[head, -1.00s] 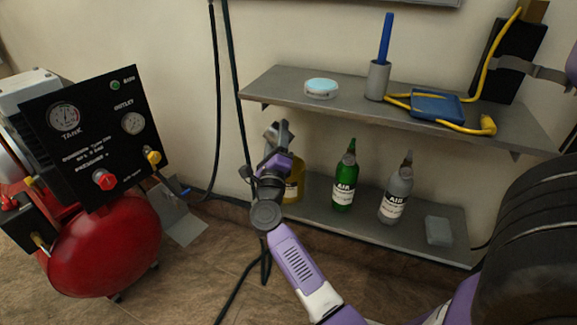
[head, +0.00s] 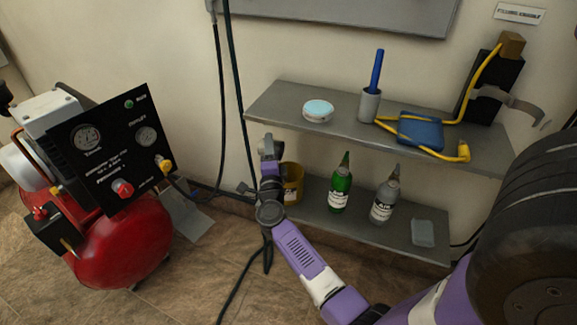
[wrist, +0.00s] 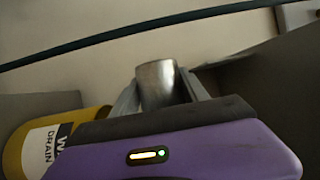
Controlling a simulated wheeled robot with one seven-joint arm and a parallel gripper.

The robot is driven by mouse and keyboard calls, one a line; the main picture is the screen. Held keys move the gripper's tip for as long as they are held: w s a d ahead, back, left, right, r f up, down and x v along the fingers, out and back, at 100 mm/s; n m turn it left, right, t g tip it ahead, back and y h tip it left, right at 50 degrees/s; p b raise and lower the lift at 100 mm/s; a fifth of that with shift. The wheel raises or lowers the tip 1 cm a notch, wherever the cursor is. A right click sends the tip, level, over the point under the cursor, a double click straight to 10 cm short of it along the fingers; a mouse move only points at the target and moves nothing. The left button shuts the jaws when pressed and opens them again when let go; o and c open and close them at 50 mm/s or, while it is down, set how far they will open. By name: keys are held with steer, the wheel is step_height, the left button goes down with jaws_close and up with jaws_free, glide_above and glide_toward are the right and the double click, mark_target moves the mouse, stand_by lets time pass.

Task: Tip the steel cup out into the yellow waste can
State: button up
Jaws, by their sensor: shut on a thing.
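The steel cup (wrist: 157,82) is a plain grey metal cylinder, held between the two fingers of my gripper (wrist: 162,92) in the wrist view. Its opening and contents do not show there, so I cannot tell how far it is tilted. In the head view my gripper (head: 269,148) is beside and slightly above the yellow waste can (head: 293,184), which my arm partly covers. The cup is not clear in that view. In the wrist view the yellow can (wrist: 22,150) is at lower left, with a white label reading DRAIN, apart from the cup.
The lower shelf (head: 395,235) holds a green bottle (head: 340,190), a grey bottle (head: 384,203) and a pale block (head: 423,233). The upper shelf (head: 270,105) overhangs it close to my gripper. A red compressor (head: 120,240) stands at left; a dark hose hangs behind my arm.

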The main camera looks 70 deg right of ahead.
mark_target(263, 152)
steer(key=n+p, duration=0.2)
steer(key=shift+w+y+p, duration=0.2)
steer(key=shift+y+p, duration=0.2)
steer(key=w+p, duration=0.1)
steer(key=n+p, duration=0.1)
steer(key=p, duration=0.1)
steer(key=shift+w+f+n+y+p, duration=0.3)
steer(key=shift+w+f, duration=0.05)
steer(key=f+n+g+y+p, duration=0.1)
steer(key=n+p, duration=0.1)
steer(key=p, duration=0.4)
steer(key=shift+f+n, duration=0.2)
steer(key=shift+n, duration=0.2)
steer(key=n+g+p, duration=0.1)
steer(key=p, duration=0.3)
steer(key=shift+r, duration=0.3)
steer(key=shift+w+f+n+g+y+p, duration=0.2)
steer(key=shift+f+n+g+y+p, duration=0.2)
steer(key=shift+n+p, duration=0.6)
steer(key=w+f+n+g+b, duration=0.3)
steer(key=w+f+n+b, duration=0.1)
steer(key=f+b, duration=0.3)
steer(key=shift+w+f+n+y, duration=0.2)
steer(key=shift+f+n+y, duration=0.15)
steer(key=shift+n+y, duration=0.05)
steer(key=shift+r, duration=0.1)
